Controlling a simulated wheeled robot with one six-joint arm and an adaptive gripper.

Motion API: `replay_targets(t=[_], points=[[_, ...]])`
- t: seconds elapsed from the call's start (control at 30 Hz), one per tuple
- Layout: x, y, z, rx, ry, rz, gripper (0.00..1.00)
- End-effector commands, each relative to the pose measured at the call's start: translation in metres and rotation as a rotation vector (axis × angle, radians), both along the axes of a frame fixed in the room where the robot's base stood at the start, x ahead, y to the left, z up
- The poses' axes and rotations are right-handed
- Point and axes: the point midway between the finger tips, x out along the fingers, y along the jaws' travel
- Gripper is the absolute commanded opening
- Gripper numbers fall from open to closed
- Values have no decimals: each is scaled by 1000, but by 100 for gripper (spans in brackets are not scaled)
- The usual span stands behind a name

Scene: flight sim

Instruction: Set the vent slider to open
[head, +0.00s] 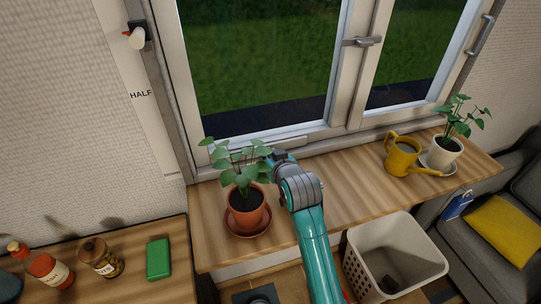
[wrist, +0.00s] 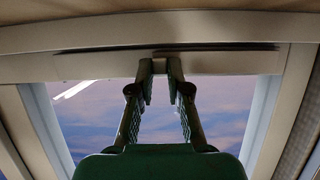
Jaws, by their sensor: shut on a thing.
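A long pale vent strip with a dark slot (wrist: 80,50) runs across the window frame in the wrist view. My gripper (wrist: 160,68) has its fingertips close together at the middle of this strip, shut on a small pale tab, which I take to be the vent slider. The fingers hide most of the tab. In the head view my gripper (head: 272,158) is at the lower window frame, behind the potted plant (head: 247,207), and its fingertips are largely hidden. A pale bar (head: 290,143) shows on the frame beside it. I cannot read any vent marking.
The plant's leaves stand close to the left of my wrist. A yellow watering can (head: 403,157) and a second plant (head: 447,148) stand right on the sill (head: 345,185). A white basket (head: 395,255) is below. A strip marked HALF (head: 140,94) hangs left of the window.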

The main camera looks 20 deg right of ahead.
Motion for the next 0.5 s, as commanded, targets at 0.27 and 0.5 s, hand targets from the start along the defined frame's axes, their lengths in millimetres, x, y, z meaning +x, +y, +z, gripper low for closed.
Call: replay_targets(t=[0.27,0.5], points=[[0,-19,0,0,1,-4,0],[0,-72,0,1,0,-6,0]])
